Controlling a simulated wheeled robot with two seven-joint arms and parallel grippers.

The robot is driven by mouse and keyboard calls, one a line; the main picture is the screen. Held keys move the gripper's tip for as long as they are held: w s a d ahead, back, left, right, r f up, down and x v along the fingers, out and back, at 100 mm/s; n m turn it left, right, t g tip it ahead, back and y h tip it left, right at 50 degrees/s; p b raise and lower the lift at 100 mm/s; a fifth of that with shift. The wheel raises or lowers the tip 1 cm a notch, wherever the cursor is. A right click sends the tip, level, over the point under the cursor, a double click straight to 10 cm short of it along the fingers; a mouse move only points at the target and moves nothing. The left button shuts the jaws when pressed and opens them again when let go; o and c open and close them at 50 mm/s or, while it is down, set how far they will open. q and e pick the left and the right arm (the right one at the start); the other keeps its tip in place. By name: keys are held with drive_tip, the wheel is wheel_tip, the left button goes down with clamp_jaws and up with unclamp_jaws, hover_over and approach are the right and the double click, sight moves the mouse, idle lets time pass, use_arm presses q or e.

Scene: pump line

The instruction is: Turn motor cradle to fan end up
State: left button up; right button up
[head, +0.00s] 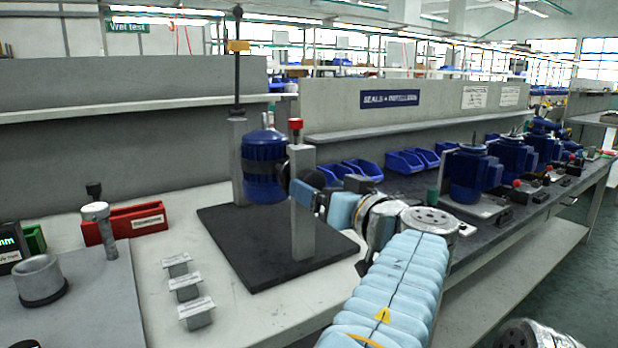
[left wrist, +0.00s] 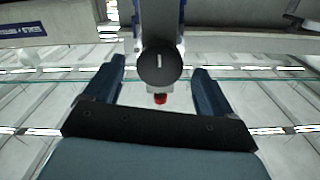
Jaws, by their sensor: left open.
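The motor cradle holds a blue motor (head: 264,160) in a dark band, beside a grey post (head: 302,215) on a black base plate (head: 250,250). The motor stands upright with a narrow tip on top; its lower end is partly hidden. A red-topped pin (head: 296,124) sits on the post; it also shows in the left wrist view (left wrist: 160,98). My left gripper (head: 306,188) is at the post's outer side. In the left wrist view my left gripper (left wrist: 158,80) is open, its fingers apart on either side of a round dark knob (left wrist: 160,62) with a white mark. My right gripper is not visible.
A red bin (head: 125,224), a grey ring (head: 40,278) and small grey blocks (head: 186,288) lie to the left. Blue bins (head: 362,170) and several blue motors stand along the bench at right.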

sight(310, 184)
use_arm(q)
drive_tip(key=shift+p+x, duration=0.35)
drive_tip(key=shift+x, duration=1.75)
drive_tip(key=c, duration=1.5)
drive_tip(key=f+n+b, duration=0.1)
drive_tip(key=n+b, duration=0.1)
drive_tip(key=b, duration=0.4)
drive_tip(key=shift+r+n+b, duration=0.3)
drive_tip(key=shift+n+b, duration=0.1)
drive_tip(key=shift+b, duration=0.15)
drive_tip(key=shift+r, duration=0.15)
drive_tip(key=o, duration=1.5)
